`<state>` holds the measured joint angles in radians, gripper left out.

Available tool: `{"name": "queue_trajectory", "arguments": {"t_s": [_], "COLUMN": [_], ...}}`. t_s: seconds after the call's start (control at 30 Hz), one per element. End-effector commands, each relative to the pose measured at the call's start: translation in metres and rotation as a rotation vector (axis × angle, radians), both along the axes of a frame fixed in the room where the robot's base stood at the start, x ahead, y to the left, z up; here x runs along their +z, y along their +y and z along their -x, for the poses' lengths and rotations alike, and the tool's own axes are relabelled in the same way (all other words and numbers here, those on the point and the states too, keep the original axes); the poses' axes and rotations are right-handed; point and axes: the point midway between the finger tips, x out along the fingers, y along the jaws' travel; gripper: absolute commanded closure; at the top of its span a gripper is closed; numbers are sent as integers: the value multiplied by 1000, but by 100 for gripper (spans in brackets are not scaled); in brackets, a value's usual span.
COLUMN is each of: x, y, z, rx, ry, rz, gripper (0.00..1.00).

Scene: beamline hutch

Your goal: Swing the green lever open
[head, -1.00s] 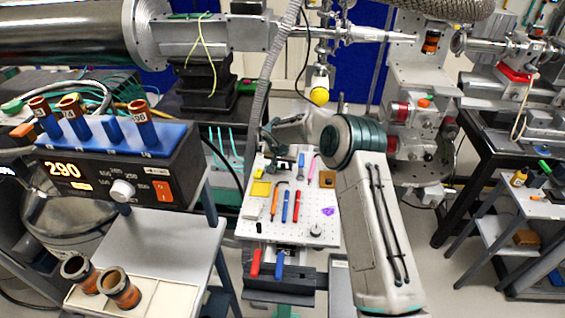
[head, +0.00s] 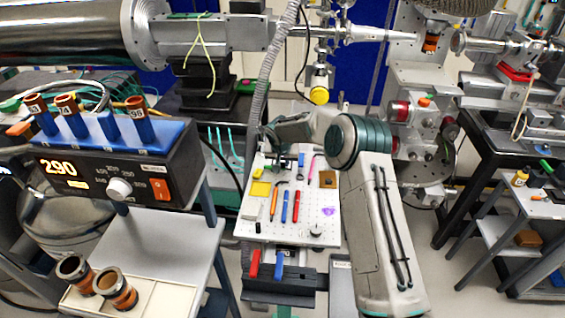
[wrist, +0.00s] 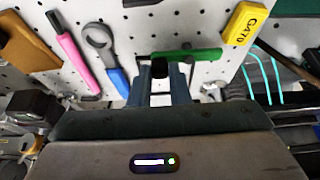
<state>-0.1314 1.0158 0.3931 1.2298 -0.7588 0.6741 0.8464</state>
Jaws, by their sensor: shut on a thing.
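The green lever (wrist: 195,54) shows in the wrist view as a green bar running left to right just past my fingertips. My gripper (wrist: 168,74) is shut on its left part, and a small black piece shows between the fingers. The fingers hide part of the lever there. In the head view my gripper (head: 280,160) is small, at the far end of the white perforated board (head: 322,226). There my arm and wrist hide most of the lever, and its angle cannot be told.
The board carries a yellow block marked CAT0 (wrist: 244,27), a ring-ended tool with a blue handle (wrist: 117,80), a pink pen (wrist: 66,38) and a brown block (wrist: 25,42). Teal cables (wrist: 270,75) hang beyond the board's edge. A console reading 290 (head: 120,180) stands at left.

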Motion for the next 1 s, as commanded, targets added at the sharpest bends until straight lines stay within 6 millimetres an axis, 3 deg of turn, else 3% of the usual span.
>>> {"name": "queue_trajectory", "arguments": {"t_s": [0.03,0.1,0.53,1.0], "x": [1,1,9,86], "y": [1,1,0,1], "z": [0,0,3,35], "rx": [1,1,0,0], "ry": [-2,-2,-2,-5], "rz": [-1,-1,0,-1], "gripper": [75,62,62,62]}}
